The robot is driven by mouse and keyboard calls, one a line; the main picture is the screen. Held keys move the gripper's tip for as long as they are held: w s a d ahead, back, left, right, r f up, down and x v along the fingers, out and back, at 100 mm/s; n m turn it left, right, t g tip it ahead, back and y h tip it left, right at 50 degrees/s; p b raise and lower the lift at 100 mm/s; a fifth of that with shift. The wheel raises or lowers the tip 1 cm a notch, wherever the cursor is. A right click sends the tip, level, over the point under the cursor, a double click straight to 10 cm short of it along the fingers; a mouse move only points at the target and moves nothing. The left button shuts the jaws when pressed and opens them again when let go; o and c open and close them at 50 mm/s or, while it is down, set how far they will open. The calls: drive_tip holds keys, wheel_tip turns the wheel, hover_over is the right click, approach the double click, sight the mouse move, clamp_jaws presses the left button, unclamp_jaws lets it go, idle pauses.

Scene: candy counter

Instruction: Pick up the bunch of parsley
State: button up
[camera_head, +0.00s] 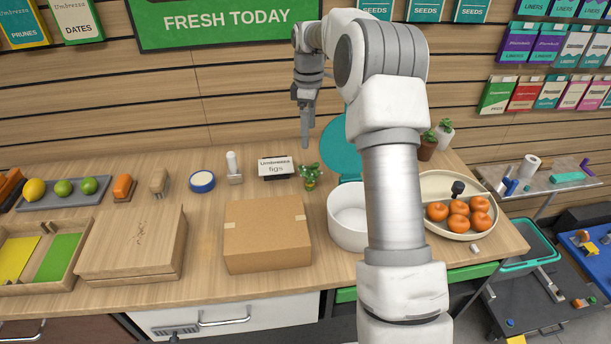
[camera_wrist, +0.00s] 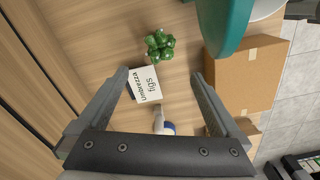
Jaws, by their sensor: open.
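The bunch of parsley (camera_head: 310,175) is a small green leafy clump on the wooden counter, between the figs sign and the white round container. In the wrist view the parsley (camera_wrist: 159,44) lies beyond my fingertips, near the top middle. My gripper (camera_head: 305,140) hangs above the back of the counter, pointing down, above the parsley and apart from it. In the wrist view its two fingers (camera_wrist: 160,76) are spread wide with nothing held between them.
The figs sign (camera_head: 275,167) stands just left of the parsley. A white container (camera_head: 346,222) with an open teal lid (camera_head: 340,150) is close on its right. A cardboard box (camera_head: 266,240) sits in front. A bowl (camera_head: 433,190) of oranges is farther right.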

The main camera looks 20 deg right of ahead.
sight(309, 168)
wheel_tip(309, 168, down, 11)
drive_tip(key=shift+s+f, duration=0.1)
drive_tip(key=shift+d+f, duration=0.15)
drive_tip(key=shift+f, duration=1.3)
drive_tip(key=shift+d+f, duration=0.1)
drive_tip(key=shift+f, duration=1.35)
drive_tip(key=c, duration=1.5)
drive_tip(key=shift+o, duration=0.2)
drive_tip(key=shift+r, duration=0.2)
